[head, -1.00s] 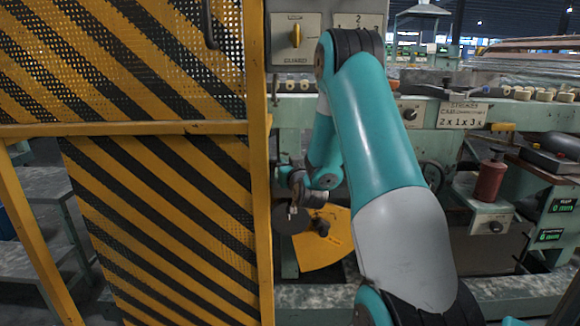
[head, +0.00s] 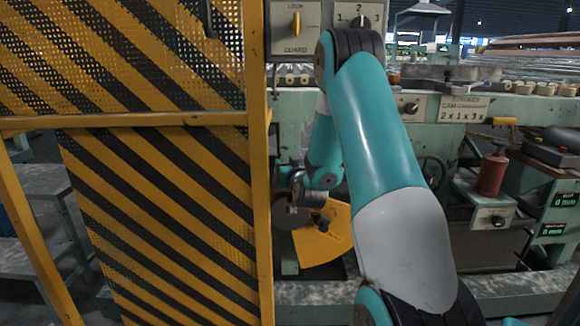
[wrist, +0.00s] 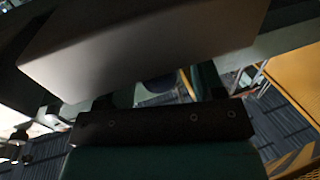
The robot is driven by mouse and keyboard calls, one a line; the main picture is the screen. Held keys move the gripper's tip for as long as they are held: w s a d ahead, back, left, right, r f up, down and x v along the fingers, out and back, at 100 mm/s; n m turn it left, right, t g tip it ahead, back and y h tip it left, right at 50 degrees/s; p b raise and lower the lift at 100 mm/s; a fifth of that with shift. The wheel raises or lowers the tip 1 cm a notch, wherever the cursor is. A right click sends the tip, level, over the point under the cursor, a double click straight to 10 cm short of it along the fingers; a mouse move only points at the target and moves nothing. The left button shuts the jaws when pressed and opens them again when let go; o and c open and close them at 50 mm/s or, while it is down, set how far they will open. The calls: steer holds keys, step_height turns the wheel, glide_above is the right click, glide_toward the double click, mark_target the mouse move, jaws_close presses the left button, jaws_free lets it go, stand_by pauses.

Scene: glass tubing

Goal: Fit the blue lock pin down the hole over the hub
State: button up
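My gripper (head: 293,206) is small and partly hidden in the head view, low behind the striped guard's edge, beside a dark round disc (head: 284,217) and a yellow plate (head: 323,238). A dark fitting (head: 320,220) stands at the plate; I cannot tell whether it is the hub. In the wrist view a dark bar (wrist: 160,123) crosses the middle, and a small dark-blue shape (wrist: 157,86) shows beyond it; I cannot tell whether it is the lock pin. A large grey block (wrist: 145,45) covers much of that view. The hole and the finger opening cannot be made out.
A yellow and black striped guard (head: 160,220) with a yellow post stands left of my arm. A ledge (head: 320,292) runs low in front.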

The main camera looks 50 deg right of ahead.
steer(key=shift+s+a+f+b, duration=0.1)
steer(key=shift+s+f+b, duration=0.05)
steer(key=shift+s+b, duration=0.15)
steer(key=b+v, duration=1.6)
steer(key=b, duration=0.4)
steer(key=shift+s+a, duration=0.2)
steer(key=shift+a, duration=0.1)
steer(key=shift+a, duration=0.1)
